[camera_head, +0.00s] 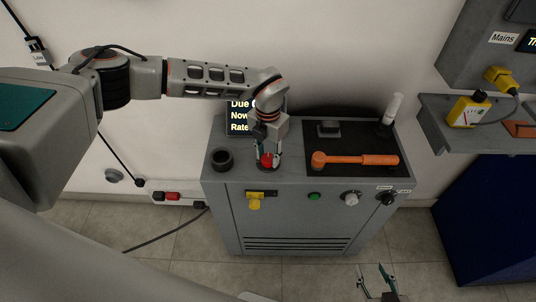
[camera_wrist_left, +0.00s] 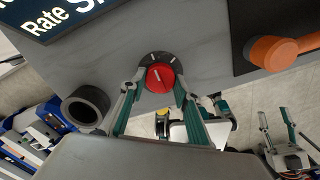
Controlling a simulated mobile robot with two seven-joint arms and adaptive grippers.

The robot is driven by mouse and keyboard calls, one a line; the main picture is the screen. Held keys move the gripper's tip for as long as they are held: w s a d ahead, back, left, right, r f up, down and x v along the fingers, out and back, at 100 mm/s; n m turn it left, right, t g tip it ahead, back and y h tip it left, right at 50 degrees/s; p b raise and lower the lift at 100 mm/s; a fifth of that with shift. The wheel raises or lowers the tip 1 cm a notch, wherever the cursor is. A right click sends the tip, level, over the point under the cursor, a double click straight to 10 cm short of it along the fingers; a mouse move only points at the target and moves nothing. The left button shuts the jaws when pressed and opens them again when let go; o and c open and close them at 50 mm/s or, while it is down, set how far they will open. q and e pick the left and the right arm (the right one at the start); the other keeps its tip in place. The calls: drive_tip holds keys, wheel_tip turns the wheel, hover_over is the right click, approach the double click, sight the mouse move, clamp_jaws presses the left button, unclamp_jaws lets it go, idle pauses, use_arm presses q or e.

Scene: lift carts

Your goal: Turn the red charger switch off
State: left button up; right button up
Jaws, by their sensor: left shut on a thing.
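The red charger switch (camera_head: 267,160) is a round red knob on the top of the grey charger cabinet (camera_head: 232,178), near its front edge. In the left wrist view the red switch (camera_wrist_left: 160,78) has a white pointer line and sits on a dark dial with pale marks. My left gripper (camera_head: 268,157) reaches down from above and is shut on the knob, with one finger on each side, as the left wrist view also shows (camera_wrist_left: 153,88). My right gripper (camera_head: 377,279) is empty, with its fingers apart, low in front of the cabinet.
An orange mallet (camera_head: 365,160) lies on a dark mat to the right. A display (camera_head: 239,117) stands behind my left gripper. A yellow knob (camera_head: 254,202) and green button (camera_head: 314,196) are on the cabinet front.

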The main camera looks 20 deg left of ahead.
sight(268, 157)
use_arm(q)
drive_tip(key=o, duration=1.1)
wheel_tip(268, 157, up, 12)
